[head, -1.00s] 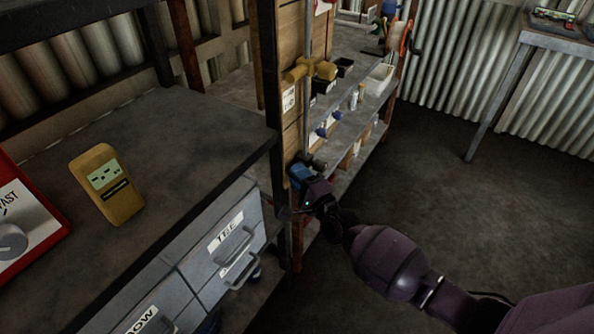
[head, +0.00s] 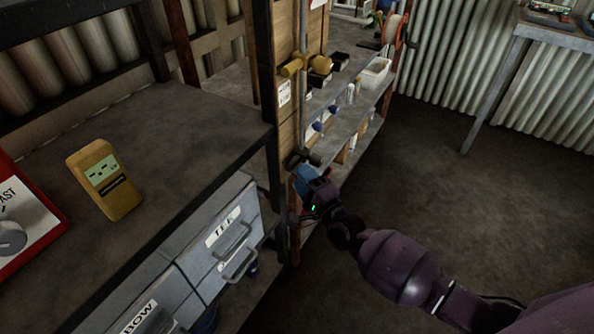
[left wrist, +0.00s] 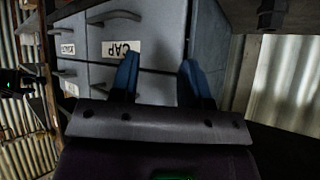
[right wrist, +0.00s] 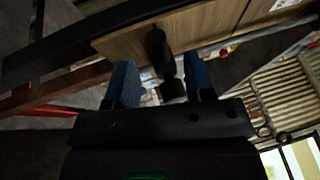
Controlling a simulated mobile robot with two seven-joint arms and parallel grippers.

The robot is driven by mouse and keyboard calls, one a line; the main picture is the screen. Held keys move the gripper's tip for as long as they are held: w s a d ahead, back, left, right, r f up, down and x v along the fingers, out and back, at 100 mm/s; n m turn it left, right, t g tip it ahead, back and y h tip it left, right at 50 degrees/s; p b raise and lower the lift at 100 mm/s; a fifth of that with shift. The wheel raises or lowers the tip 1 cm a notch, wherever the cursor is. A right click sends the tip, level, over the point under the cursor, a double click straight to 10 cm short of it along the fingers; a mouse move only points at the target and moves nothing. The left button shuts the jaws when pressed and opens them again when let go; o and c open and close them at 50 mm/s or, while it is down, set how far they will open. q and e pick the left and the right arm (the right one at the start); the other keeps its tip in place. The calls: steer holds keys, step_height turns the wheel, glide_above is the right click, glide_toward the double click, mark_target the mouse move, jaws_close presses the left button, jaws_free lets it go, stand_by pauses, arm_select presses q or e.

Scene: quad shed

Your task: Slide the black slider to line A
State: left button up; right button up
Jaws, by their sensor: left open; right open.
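A vertical pale rail (head: 303,38) runs down a narrow wooden panel (head: 288,125). A black piece that looks like the slider (head: 300,157) is low on this rail; a yellow T-shaped piece (head: 306,65) is higher up. In the right wrist view the black slider (right wrist: 158,52) lies ahead, between the fingers' lines. My right gripper (head: 306,178) is open, just below and beside it; contact cannot be told. The right wrist view shows its blue fingers apart (right wrist: 160,85). My left gripper (left wrist: 158,78) is open and empty, facing grey drawers. I cannot make out line A.
A dark bench (head: 185,125) with a yellow meter (head: 105,178) and a red box (head: 22,255) stands left, above labelled grey drawers (head: 225,240). Shelves (head: 345,125) with small items stand behind the panel. The floor (head: 440,190) at right is clear.

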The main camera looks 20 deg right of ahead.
arm_select(q)
steer(key=shift+r, duration=0.1)
arm_select(e)
steer(key=v, duration=0.7)
steer(key=shift+s, duration=0.1)
arm_select(q)
steer(key=shift+t, duration=0.3)
step_height(320, 180, up, 5)
steer(key=p, duration=0.6)
steer(key=shift+s+a, duration=0.15)
arm_select(e)
steer(key=s+d+f+n+g+h, duration=0.1)
steer(key=s+n+g, duration=0.1)
steer(key=s+n, duration=0.3)
steer(key=s+d+f+n+g+h, duration=0.1)
steer(key=s+n, duration=0.5)
steer(key=s, duration=0.7)
steer(key=s+d+f+n+g+h, duration=0.1)
steer(key=s+d+n+g+h, duration=0.1)
steer(key=s+n+g, duration=0.3)
steer(key=s+n+h, duration=0.1)
steer(key=s, duration=0.3)
steer(key=shift+s+d, duration=0.25)
